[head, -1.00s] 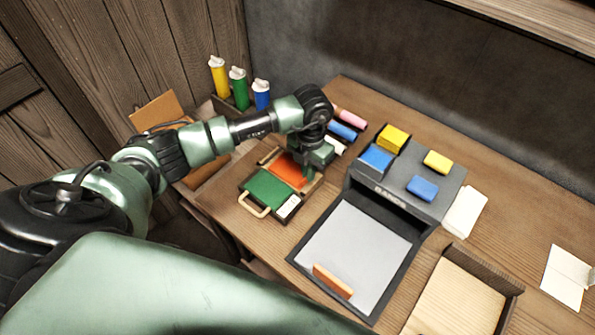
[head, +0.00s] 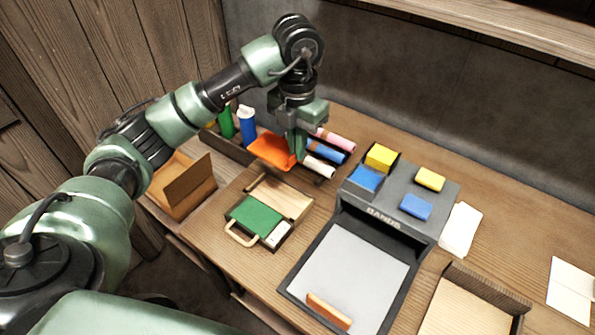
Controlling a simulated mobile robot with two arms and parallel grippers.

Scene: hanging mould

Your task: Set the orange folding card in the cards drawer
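The orange folding card (head: 271,151) is off the table, held at its right end by my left gripper (head: 299,157). The gripper points down with its fingers closed on the card, above the small wooden tray. A green card (head: 255,215) lies in that tray (head: 291,198), beside a white label and a tan handle. My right gripper is out of view.
The dark unit (head: 437,226) carries yellow and blue blocks and has a grey panel (head: 352,265) with an orange-brown bar in front. An open wooden box (head: 463,308) is at lower right. A cardboard box (head: 190,190) is left.

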